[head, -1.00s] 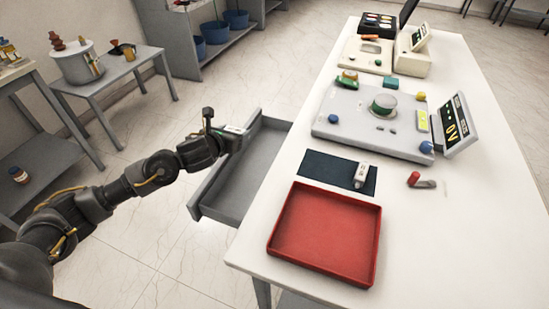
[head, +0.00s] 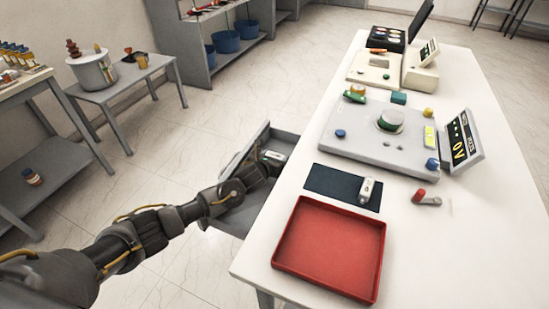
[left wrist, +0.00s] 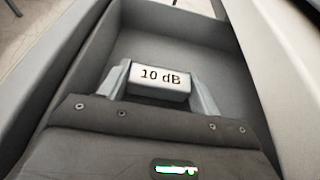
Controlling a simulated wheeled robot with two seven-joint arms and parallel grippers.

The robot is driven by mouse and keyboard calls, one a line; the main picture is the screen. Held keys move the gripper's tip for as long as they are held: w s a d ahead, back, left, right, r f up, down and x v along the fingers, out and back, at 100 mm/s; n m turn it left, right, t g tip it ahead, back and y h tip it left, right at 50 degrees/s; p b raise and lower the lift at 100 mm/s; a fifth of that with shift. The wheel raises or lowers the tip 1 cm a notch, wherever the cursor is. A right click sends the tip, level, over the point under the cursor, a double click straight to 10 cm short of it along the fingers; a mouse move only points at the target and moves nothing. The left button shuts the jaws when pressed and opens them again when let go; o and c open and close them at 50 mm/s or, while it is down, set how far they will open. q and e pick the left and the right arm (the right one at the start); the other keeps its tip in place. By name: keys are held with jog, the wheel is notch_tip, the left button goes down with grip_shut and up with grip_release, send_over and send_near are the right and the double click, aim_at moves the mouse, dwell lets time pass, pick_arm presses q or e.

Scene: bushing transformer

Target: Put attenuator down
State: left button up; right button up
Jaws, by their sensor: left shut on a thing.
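The attenuator (left wrist: 160,78) is a small pale block marked "10 dB" in the left wrist view. My left gripper (left wrist: 161,84) is shut on it, with one finger on each side. The gripper is over or inside the open grey drawer (left wrist: 170,45), whose walls surround the block in that view. I cannot tell whether the block touches the drawer floor. In the head view, my left gripper (head: 273,158) is at the drawer (head: 283,134) beside the table, and the attenuator is hidden there. My right gripper is not in view.
The white table (head: 440,250) edge is just right of the drawer. On it are an empty red tray (head: 330,250), a dark mat (head: 325,182) with a small white device (head: 367,190), and a grey instrument panel (head: 350,140). The drawer floor seen looks empty.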

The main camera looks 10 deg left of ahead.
pick_arm(q)
jog(key=shift+f, duration=0.35)
jog(key=shift+f, duration=0.1)
jog(key=o, duration=1)
